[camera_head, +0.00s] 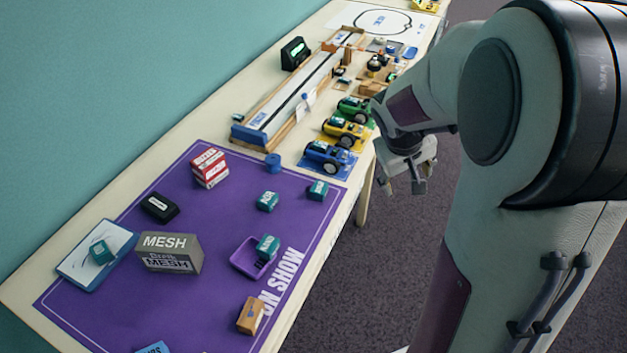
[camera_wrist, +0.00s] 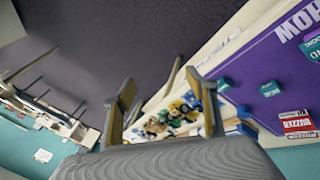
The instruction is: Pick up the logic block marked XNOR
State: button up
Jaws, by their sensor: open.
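Several small teal logic blocks with white lettering are in the head view. One block (camera_head: 267,201) and another (camera_head: 318,190) stand on the purple mat (camera_head: 215,300). A third block (camera_head: 267,246) sits in or on a small purple tray (camera_head: 241,262), and one more (camera_head: 101,251) lies on a pale board (camera_head: 75,262) at the left. Their lettering is too small for me to tell which is XNOR. My gripper (camera_head: 404,186) hangs open and empty beyond the table's right edge, well apart from the blocks. Its spread fingers also show in the wrist view (camera_wrist: 163,92).
A grey MESH box (camera_head: 170,253), a black box (camera_head: 160,207), red-and-white boxes (camera_head: 209,168) and a wooden block (camera_head: 251,315) stand on the mat. Toy cars (camera_head: 331,156) and a long track (camera_head: 295,95) fill the table beyond. Open floor lies to the right.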

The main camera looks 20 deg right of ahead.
aim_at(321, 186)
jog(key=w+d+f+n+t+y, duration=0.1)
jog(key=w+d+f+n, duration=0.15)
jog(key=w+f, duration=0.3)
jog(key=w+d+f+n+t, duration=0.1)
jog(key=w+d+f+t, duration=0.1)
jog(key=w+d+f, duration=0.35)
jog(key=w+d+f+n+t+y, duration=0.1)
jog(key=w+f, duration=0.2)
jog(key=w, duration=0.5)
jog(key=w+a+f+n+y, duration=0.1)
jog(key=a+f+y, duration=0.1)
jog(key=a, duration=0.1)
jog(key=w+a+f+n+y, duration=0.2)
jog(key=a, duration=0.1)
jog(key=w+a+f+n+y, duration=0.1)
jog(key=a+f+n+y, duration=0.1)
jog(key=a, duration=0.1)
jog(key=shift+w+f+t, duration=0.15)
jog(key=shift+f+t, duration=0.05)
jog(key=shift+t, duration=0.1)
jog(key=s+a+y, duration=0.1)
jog(key=a+r+n+g+y, duration=0.1)
jog(key=a, duration=0.1)
jog(key=s+a+r+y, duration=0.1)
jog(key=a, duration=0.1)
jog(key=shift+s+a+g, duration=0.15)
jog(key=shift+s+g, duration=0.15)
jog(key=shift+s+a+r, duration=0.15)
jog(key=shift+a, duration=0.2)
jog(key=shift+x, duration=1.3)
